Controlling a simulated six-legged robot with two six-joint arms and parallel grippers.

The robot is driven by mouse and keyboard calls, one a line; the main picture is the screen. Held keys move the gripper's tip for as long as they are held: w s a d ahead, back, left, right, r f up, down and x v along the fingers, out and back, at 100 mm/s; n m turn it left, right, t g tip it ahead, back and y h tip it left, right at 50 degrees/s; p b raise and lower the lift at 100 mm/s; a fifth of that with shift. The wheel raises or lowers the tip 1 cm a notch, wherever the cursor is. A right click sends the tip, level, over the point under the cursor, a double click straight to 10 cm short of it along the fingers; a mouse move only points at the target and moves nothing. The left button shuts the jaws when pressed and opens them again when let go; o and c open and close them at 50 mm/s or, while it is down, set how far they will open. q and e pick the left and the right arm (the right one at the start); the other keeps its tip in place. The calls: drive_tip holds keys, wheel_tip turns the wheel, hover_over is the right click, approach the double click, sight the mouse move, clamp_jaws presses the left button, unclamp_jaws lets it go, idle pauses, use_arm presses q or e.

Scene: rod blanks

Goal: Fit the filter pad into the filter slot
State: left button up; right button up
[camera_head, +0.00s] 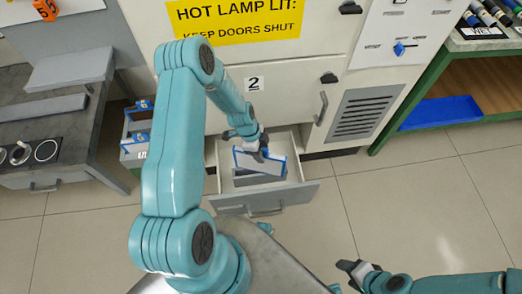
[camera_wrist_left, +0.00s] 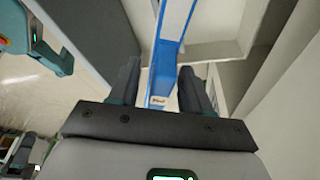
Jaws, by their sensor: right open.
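The filter pad (camera_head: 260,162) is a pale panel with a blue frame, tilted over the open drawer. My left gripper (camera_head: 258,146) is at its top edge and appears shut on it. In the left wrist view the pad's blue edge (camera_wrist_left: 160,88) runs between the fingers of my left gripper (camera_wrist_left: 160,80). A grey block-like part (camera_head: 250,180) lies under the pad in the drawer; I cannot tell whether it belongs to the filter slot. The pad's lower edge is partly hidden. My right gripper (camera_head: 358,268) is open and empty over the floor at bottom right.
A blue-handled rack (camera_head: 137,140) stands left of the cabinet. A dark-grey bench (camera_head: 50,125) is at left, and a green-framed bench with a blue tray (camera_head: 440,112) is at right.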

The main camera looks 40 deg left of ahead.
use_arm(q)
drive_tip(key=shift+r+p, duration=0.25)
drive_tip(key=shift+p, duration=0.05)
drive_tip(key=shift+p+v, duration=0.85)
drive_tip(key=shift+v, duration=0.1)
drive_tip(key=v, duration=1.1)
drive_tip(key=s+d+f+n, duration=0.2)
drive_tip(key=s+d+n, duration=0.1)
drive_tip(key=d, duration=0.5)
drive_tip(key=s+d+f+n, duration=0.2)
drive_tip(key=s+d+n, duration=0.2)
drive_tip(key=d+n, duration=0.2)
drive_tip(key=s+d+f+n+g+h, duration=0.1)
drive_tip(key=s+d+n, duration=0.3)
drive_tip(key=d, duration=0.6)
drive_tip(key=shift+s+d+f+n, duration=0.25)
drive_tip(key=shift+d+f+n, duration=0.15)
drive_tip(key=shift+n, duration=0.2)
drive_tip(key=shift+p, duration=0.35)
